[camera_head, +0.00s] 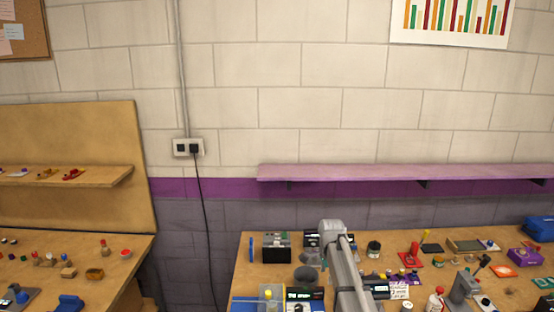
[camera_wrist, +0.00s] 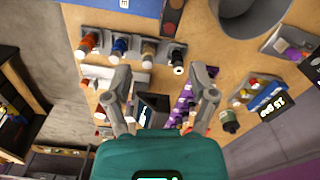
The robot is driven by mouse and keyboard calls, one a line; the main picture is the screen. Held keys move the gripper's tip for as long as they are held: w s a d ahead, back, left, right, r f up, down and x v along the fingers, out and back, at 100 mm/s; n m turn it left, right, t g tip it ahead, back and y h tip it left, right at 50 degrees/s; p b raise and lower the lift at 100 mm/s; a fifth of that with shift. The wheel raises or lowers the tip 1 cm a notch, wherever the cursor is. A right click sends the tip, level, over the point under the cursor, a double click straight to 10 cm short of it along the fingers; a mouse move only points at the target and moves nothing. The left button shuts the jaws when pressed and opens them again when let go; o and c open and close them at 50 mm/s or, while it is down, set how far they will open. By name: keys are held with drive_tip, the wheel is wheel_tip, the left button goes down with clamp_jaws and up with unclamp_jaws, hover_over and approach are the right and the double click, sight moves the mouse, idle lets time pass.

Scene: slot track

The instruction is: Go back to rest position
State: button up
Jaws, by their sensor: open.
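My gripper (camera_wrist: 163,103) is open in the wrist view. Its two grey fingers stand apart over a crowded wooden board, and its teal body fills the bottom of the picture. A dark block with a small display (camera_wrist: 153,110) shows in the gap between the fingers, and I cannot tell how far below them it is. No thing is held. In the head view my grey arm (camera_head: 345,262) rises over the wooden workbench (camera_head: 245,268) at the lower middle. The gripper itself cannot be made out there.
The bench is crowded: a dark box (camera_head: 276,247), a red piece (camera_head: 411,258), a purple box (camera_head: 524,257) and a white bottle (camera_head: 435,300). A purple shelf (camera_head: 400,173) runs along the wall above. A second table (camera_head: 120,260) stands left, past a gap.

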drive_tip(key=s+f+n+b, duration=0.5)
drive_tip(key=s+n, duration=0.2)
drive_tip(key=s, duration=0.5)
drive_tip(key=s+f+n+b, duration=0.5)
drive_tip(key=s+n, duration=0.3)
drive_tip(key=s, duration=0.4)
drive_tip(key=shift+s+a, duration=0.15)
drive_tip(key=shift+s, duration=0.1)
